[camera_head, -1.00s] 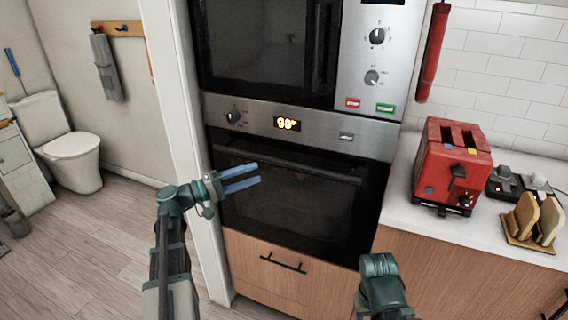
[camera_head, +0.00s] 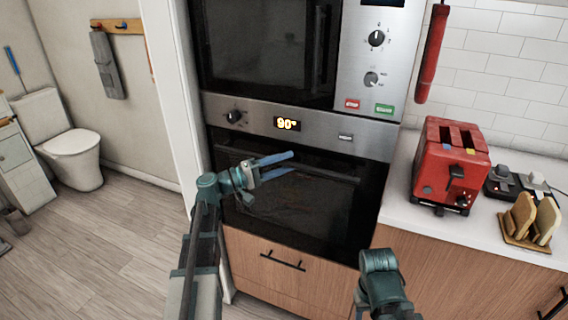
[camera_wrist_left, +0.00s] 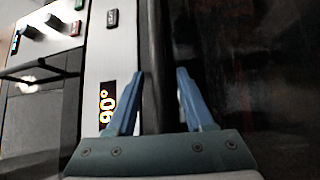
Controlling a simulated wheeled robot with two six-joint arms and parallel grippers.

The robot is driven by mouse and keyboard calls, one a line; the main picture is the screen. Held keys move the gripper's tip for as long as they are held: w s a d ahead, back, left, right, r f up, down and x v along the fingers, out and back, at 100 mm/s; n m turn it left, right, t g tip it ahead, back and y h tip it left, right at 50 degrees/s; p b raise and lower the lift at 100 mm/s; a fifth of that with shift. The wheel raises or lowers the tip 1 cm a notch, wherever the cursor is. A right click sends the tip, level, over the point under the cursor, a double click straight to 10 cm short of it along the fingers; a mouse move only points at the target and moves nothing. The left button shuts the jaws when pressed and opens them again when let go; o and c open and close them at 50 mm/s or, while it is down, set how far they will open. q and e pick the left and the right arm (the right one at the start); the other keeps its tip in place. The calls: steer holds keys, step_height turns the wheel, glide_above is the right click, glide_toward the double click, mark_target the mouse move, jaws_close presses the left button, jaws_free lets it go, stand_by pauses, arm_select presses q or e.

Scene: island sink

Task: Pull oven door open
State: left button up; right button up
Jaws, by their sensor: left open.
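The oven door (camera_head: 315,212) is a dark glass front below a steel panel, and it looks shut. Its handle (camera_head: 335,176) is a dark bar running across the top of the door. My left gripper (camera_head: 289,163) is open in front of the handle, with its blue fingers one above the other. In the left wrist view, the open fingers (camera_wrist_left: 160,76) stand on either side of a dark upright bar, which looks like the handle. I cannot tell whether they touch it. Only a teal part of my right arm shows at the lower right; its fingers are not visible.
The oven panel (camera_head: 320,130) has a knob and a display reading 90°. A microwave (camera_head: 265,45) is above and a wooden drawer (camera_head: 270,268) below. A counter with a red toaster (camera_head: 450,165) is at right. Open floor (camera_head: 110,240) lies at left.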

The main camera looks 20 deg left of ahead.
arm_select(q)
jaws_close()
stand_by(1.3)
